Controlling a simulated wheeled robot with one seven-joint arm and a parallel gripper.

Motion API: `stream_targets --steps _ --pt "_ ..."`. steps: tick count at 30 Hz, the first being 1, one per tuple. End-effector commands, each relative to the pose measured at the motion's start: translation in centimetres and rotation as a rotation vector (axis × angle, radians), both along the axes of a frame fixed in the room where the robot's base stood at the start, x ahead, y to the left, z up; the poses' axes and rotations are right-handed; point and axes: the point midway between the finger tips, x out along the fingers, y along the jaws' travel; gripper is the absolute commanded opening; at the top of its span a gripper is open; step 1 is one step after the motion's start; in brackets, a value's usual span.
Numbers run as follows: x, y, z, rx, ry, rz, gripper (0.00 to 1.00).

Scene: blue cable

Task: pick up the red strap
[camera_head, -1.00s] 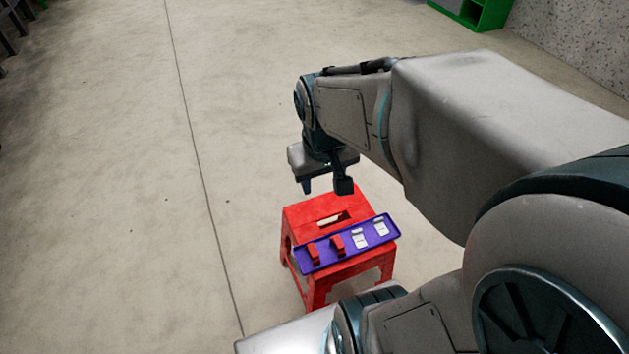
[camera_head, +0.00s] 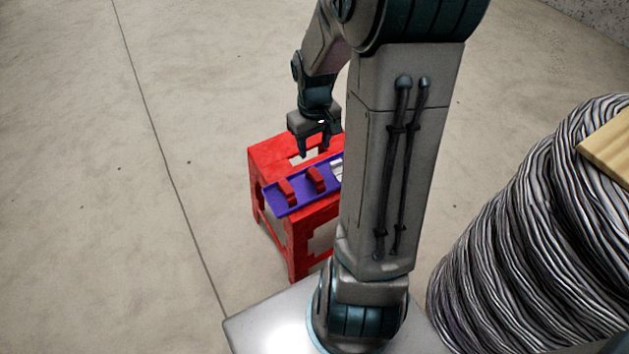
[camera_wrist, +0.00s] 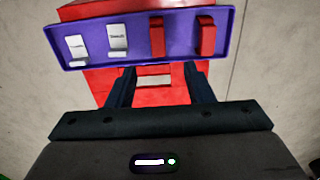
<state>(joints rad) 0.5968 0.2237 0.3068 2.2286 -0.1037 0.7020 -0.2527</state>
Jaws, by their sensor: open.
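Two red straps lie on a purple tray (camera_head: 270,203): one at the tray's left end (camera_head: 287,191) and one beside it (camera_head: 316,180). In the wrist view they are a red strap (camera_wrist: 157,36) near the tray's middle and another (camera_wrist: 206,36) at its right end. My gripper (camera_head: 317,149) is open and empty, above the stool and behind the tray. In the wrist view its two fingers (camera_wrist: 160,76) point toward the tray, and the nearer red strap lies roughly ahead of the gap between them. My arm hides the right part of the tray in the head view.
The tray rests on a red stool (camera_head: 300,247) with a slot in its top. Two white pieces (camera_wrist: 77,50) (camera_wrist: 117,38) share the tray. A large coil of grey cable (camera_head: 540,225) stands at the right. Open floor lies to the left.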

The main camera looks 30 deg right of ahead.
Motion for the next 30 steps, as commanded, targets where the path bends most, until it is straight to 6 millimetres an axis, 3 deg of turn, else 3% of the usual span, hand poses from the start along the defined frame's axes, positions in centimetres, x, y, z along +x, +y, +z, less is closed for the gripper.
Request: stream_targets --steps 3,9,19,30 --pt "-0.1 0.0 -2.7 0.003 0.004 0.001 0.47" --pt "-0.1 0.0 -6.4 0.001 0.003 0.001 0.47" --pt "0.0 -0.1 -8.3 0.000 0.000 0.000 0.47" --pt "0.2 -0.3 -12.9 0.001 0.001 0.000 0.47"
